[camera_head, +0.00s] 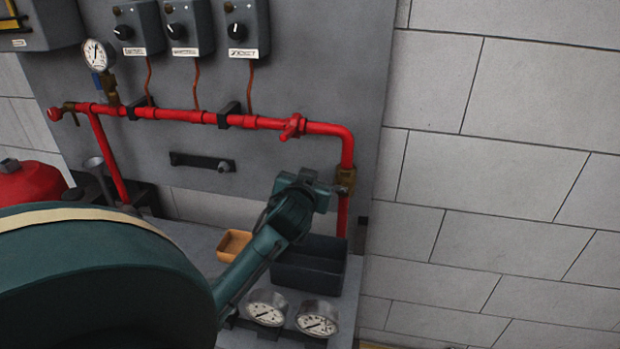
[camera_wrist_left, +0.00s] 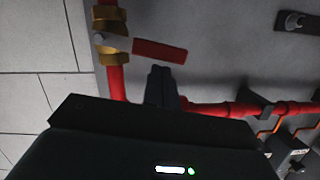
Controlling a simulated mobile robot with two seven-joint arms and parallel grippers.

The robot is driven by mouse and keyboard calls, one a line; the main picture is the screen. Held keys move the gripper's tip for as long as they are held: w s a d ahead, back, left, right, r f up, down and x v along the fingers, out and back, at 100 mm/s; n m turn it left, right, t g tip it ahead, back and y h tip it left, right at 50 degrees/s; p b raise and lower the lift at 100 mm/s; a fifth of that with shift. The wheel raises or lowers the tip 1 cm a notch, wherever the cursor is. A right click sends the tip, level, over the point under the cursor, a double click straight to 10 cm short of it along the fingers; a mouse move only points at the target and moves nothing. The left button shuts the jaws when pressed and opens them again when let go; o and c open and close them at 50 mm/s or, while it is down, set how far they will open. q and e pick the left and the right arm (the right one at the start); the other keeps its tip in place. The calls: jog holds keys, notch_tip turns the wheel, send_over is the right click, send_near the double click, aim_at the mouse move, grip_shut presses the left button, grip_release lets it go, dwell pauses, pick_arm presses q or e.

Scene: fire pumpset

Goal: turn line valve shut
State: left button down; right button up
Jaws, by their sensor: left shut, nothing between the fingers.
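The line valve is a brass body on the red vertical pipe, seen at the pipe's right end in the head view (camera_head: 346,180) and at the upper left in the wrist view (camera_wrist_left: 111,42). Its flat red lever (camera_wrist_left: 160,50) sticks out crosswise to that pipe. In the head view my left gripper hides the lever. My left gripper (camera_head: 322,188) is beside the valve. In the wrist view its fingers (camera_wrist_left: 160,72) are shut and empty, with the tips close to the lever's lower edge. Whether they touch it I cannot tell. My right gripper is not in view.
A red pipe (camera_head: 180,114) runs along the grey panel, with a red handle (camera_head: 292,126) and a gauge (camera_head: 97,54). Several dial boxes hang above. A dark bin (camera_head: 310,270), an orange tray (camera_head: 234,245) and two loose gauges (camera_head: 317,318) lie on the bench below.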

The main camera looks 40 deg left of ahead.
pick_arm(q)
jog(key=shift+s+a+f+n+t+h, duration=0.1)
jog(key=shift+a+f+n+t+h, duration=0.1)
jog(key=shift+f+n, duration=0.25)
jog(key=shift+s+a+f+n+t+h, duration=0.1)
jog(key=shift+a+f+n+h, duration=0.1)
jog(key=shift+f+n, duration=0.25)
jog(key=shift+r, duration=0.15)
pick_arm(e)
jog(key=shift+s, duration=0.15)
